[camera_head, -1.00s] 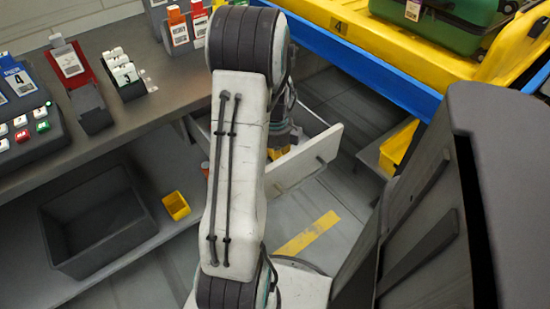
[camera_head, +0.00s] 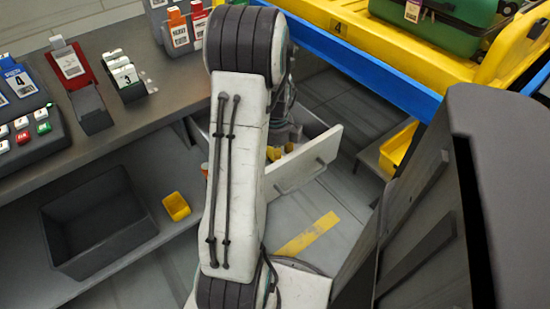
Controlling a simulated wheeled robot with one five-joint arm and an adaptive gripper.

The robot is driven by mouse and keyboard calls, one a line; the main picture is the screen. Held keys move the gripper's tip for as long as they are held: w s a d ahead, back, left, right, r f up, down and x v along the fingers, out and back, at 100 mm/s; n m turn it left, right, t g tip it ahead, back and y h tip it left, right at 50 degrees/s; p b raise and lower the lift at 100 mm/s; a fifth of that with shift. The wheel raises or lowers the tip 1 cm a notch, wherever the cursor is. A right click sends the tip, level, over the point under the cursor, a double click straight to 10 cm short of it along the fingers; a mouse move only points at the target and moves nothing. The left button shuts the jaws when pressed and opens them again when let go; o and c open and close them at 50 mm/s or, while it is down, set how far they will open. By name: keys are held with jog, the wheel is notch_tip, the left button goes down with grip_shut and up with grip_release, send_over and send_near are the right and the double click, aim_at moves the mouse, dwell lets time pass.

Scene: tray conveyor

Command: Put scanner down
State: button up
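My gripper (camera_head: 284,138) is at the open white drawer (camera_head: 306,164) under the counter, mostly hidden behind my arm. Small yellow parts (camera_head: 289,148) show beside and below it inside the drawer; I cannot tell whether they belong to a scanner. No scanner can be made out clearly. I cannot see whether the fingers are open or shut, or whether they hold anything.
The counter (camera_head: 150,105) carries a red holder (camera_head: 83,95), card stands and a keypad (camera_head: 30,130). A blue-edged conveyor (camera_head: 370,65) bears a yellow tray (camera_head: 400,50) with a green case (camera_head: 440,25).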

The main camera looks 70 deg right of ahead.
notch_tip(320, 180, up, 11)
jog(key=p, duration=0.2)
dwell(0.3)
jog(key=w+a+r+n, duration=0.3)
jog(key=w+a+n, duration=0.5)
jog(key=a+n, duration=0.15)
jog(key=w+a+r+n, duration=0.2)
jog(key=w+a+n, duration=0.6)
jog(key=n, duration=0.3)
jog(key=s+a+n+t, duration=0.2)
jog(key=a+n, duration=1.7)
jog(key=n, duration=0.4)
jog(key=shift+s+a+r, duration=0.2)
jog(key=shift+s+r, duration=0.1)
jog(key=shift+s, duration=0.1)
